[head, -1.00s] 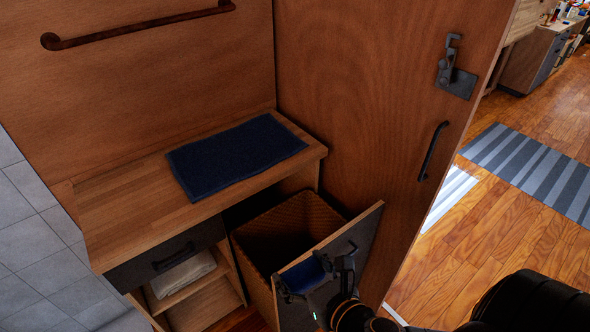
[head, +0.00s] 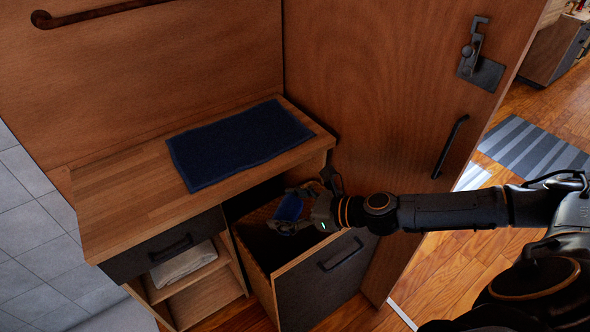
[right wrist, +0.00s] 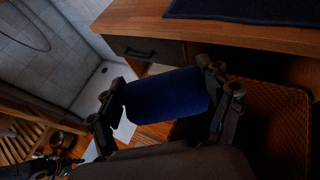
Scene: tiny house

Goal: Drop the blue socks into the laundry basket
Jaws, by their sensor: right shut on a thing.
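The blue socks (head: 289,207) are a small blue bundle between the fingers of my right gripper (head: 306,206). In the right wrist view the socks (right wrist: 166,96) show as a blue roll, with a finger of the right gripper (right wrist: 165,105) at each end. The laundry basket (head: 262,228) is the woven bin inside the pulled-out cabinet drawer. The gripper and socks are over the drawer opening, above the basket's right part. The basket's dark inside is partly hidden by the gripper. It also shows at the right of the right wrist view (right wrist: 285,125).
The drawer front (head: 325,280) stands open beside a wooden door (head: 385,90). A dark blue towel (head: 240,145) lies on the wooden counter (head: 125,205). A shut small drawer (head: 160,250) and a shelf with a folded white cloth (head: 183,264) are at the left.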

